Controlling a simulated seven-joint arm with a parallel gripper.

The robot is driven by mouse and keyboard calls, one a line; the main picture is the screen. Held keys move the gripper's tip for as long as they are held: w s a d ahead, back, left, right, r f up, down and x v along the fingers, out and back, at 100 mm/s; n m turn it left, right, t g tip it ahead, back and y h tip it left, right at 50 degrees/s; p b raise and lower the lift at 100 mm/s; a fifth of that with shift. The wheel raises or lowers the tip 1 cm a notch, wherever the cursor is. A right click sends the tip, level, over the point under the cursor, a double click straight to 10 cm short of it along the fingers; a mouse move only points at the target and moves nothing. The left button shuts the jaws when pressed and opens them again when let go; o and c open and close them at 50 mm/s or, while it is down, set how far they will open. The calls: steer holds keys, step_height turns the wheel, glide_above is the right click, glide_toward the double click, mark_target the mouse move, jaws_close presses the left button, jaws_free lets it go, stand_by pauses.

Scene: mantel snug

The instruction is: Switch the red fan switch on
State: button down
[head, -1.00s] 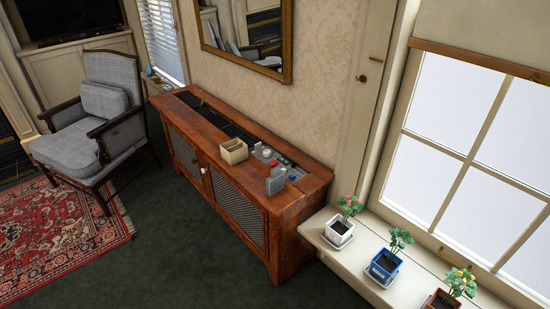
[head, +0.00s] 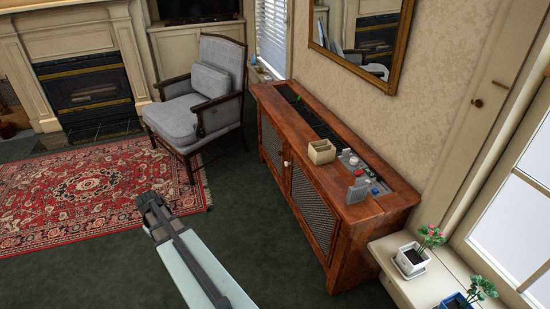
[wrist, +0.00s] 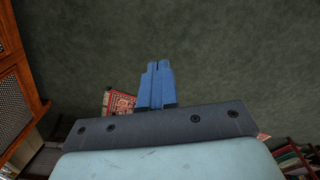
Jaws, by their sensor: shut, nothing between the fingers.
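A small red spot (head: 367,171), which looks like the red fan switch, sits among little controls set in the top of the wooden cabinet (head: 400,196). It is too small to tell which way it is set. My gripper (head: 147,200) is over the floor near the rug, well to the left of the cabinet and apart from it. In the wrist view my gripper's blue fingers (wrist: 158,66) are shut together with nothing between them, and they point at the dark green carpet. The switch is not visible in the wrist view.
A beige open box (head: 321,152) and a grey upright object (head: 357,191) stand on the cabinet top near the controls. A grey armchair (head: 195,115) stands behind on the left, a red rug (head: 90,205) lies on the floor. Potted plants (head: 411,260) line the windowsill at right.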

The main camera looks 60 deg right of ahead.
steer(key=s+d+r+m, duration=0.1)
steer(key=s+d+r, duration=0.3)
steer(key=d, duration=0.9)
steer(key=s+d+r+m, duration=0.15)
steer(key=s+d, duration=0.45)
steer(key=d, duration=0.7)
steer(key=s+d+r+m, duration=0.1)
steer(key=s+d+r, duration=0.35)
steer(key=d, duration=0.85)
step_height(320, 180, up, 10)
steer(key=m+g, duration=0.1)
steer(key=m, duration=0.2)
glide_above(361, 171)
steer(key=w+a, duration=0.2)
steer(key=shift+s+a+r+h, duration=0.1)
steer(key=shift+s+r+h, duration=0.1)
steer(key=shift+h, duration=0.1)
steer(key=f, duration=0.4)
steer(key=s+d+f, duration=0.1)
steer(key=f, duration=0.9)
steer(key=shift+s+d, duration=0.2)
steer(key=shift+d, duration=0.1)
